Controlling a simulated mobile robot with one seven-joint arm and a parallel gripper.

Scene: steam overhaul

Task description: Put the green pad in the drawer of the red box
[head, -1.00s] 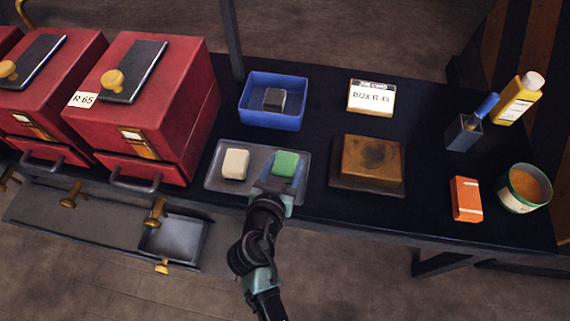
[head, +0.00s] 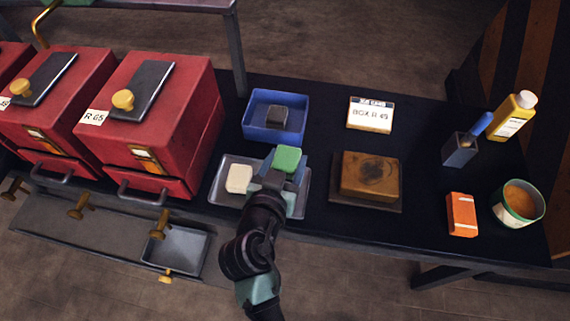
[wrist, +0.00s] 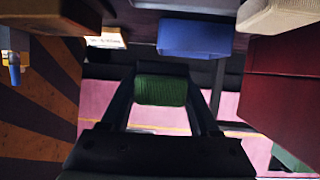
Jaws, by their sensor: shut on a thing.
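The green pad (head: 287,159) is a small block held in my gripper (head: 272,180), above the right part of a grey tray (head: 222,193). In the wrist view the green pad (wrist: 160,91) sits between the two fingers, with their tips at its sides. A red box (head: 165,120) labelled "R 65" stands left of the tray, with a drawer and a dark handle (head: 143,193) low on its front. A second red box (head: 60,105) stands to its left, also with a low drawer handle. The insides of both drawers are hidden.
A cream pad (head: 239,179) lies in the tray. A blue bin (head: 259,133) holding a dark block stands behind. A card reading "BOX R.49" (head: 370,115), a brown block (head: 369,175), an orange box (head: 462,214), a tin and a yellow bottle occupy the right side.

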